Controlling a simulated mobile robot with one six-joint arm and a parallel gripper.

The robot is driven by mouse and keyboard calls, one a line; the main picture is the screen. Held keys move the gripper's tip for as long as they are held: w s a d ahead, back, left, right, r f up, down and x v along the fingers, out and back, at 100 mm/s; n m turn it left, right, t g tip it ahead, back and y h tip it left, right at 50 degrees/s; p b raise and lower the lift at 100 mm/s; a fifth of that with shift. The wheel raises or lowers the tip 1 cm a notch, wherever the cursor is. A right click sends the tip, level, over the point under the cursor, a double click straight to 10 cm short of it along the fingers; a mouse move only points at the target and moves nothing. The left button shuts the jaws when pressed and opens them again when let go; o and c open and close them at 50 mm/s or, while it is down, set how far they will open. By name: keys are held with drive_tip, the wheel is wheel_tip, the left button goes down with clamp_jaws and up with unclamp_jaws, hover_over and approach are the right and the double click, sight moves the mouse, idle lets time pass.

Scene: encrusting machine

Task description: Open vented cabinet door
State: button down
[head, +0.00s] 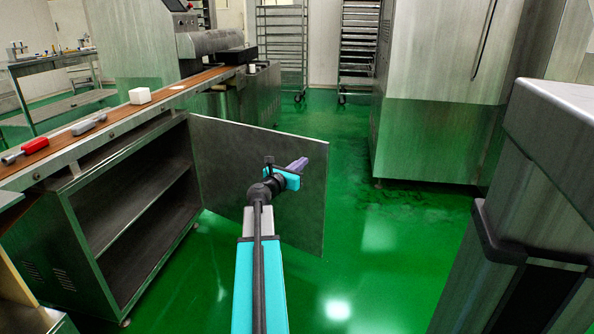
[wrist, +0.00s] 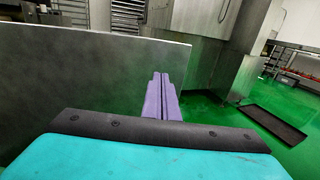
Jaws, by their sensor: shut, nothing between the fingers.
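The cabinet door (head: 222,165) is a plain grey metal panel. It stands swung wide out from the cabinet (head: 82,210), hinged at the right side of the opening, with its inner face towards me. No vents show on this face. The cabinet's dark interior with a shelf (head: 145,198) is exposed. My gripper (head: 298,165) has purple fingers, shut and empty, in front of the door's inner face near its free edge. In the wrist view, the fingers (wrist: 162,97) overlap the right edge of the door panel (wrist: 75,85). I cannot tell whether they touch it.
A conveyor with a brown belt (head: 112,120) runs above the cabinet, carrying a white block (head: 140,95) and a red-handled tool (head: 35,146). A grey machine (head: 530,190) stands close on the right. A large steel cabinet (head: 430,130) and racks (head: 283,50) stand behind. Green floor (head: 370,260) is clear between.

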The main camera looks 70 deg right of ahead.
sight(314, 153)
drive_tip(key=shift+b+x, duration=1.3)
drive_tip(key=shift+x, duration=1.85)
